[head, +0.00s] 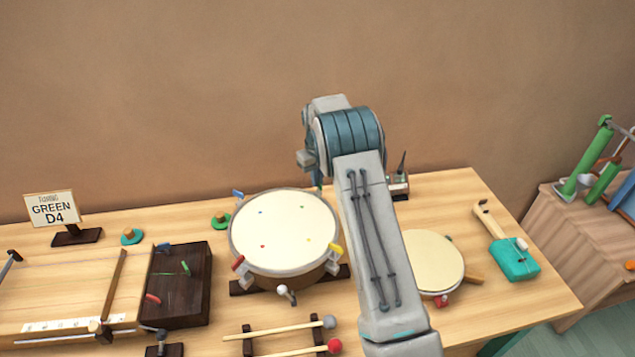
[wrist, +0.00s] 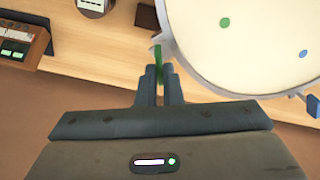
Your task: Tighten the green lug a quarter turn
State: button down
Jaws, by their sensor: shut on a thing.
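The drum (head: 285,225) has a pale round head, coloured dots and coloured lugs around its rim. It also fills the upper right of the wrist view (wrist: 262,45). The green lug (wrist: 158,58) stands at the drum's rim, near a green dot on the head. My gripper (wrist: 159,78) is shut on the green lug, with one dark finger on each side of it. In the head view my gripper is at the drum's far right edge, mostly hidden behind my arm. A sign (head: 51,209) at the left reads GREEN D4.
A blue lug (wrist: 313,105) is on the same rim. A smaller pale drum (head: 433,262) lies right of my arm, with a teal instrument (head: 515,259) beyond. Mallets (head: 280,328) lie in front. A stringed wooden board (head: 60,290) is at the left.

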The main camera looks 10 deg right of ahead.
jog(key=m+b, duration=0.2)
jog(key=m, duration=0.4)
jog(key=shift+d, duration=0.15)
jog(key=m, duration=0.6)
jog(key=shift+d+m+b, duration=0.1)
jog(key=shift+m+b, duration=0.2)
jog(key=c, duration=1.6)
grip_release()
notch_tip(320, 180, up, 14)
jog(key=shift+s+f+b, duration=0.1)
jog(key=shift+b, duration=0.45)
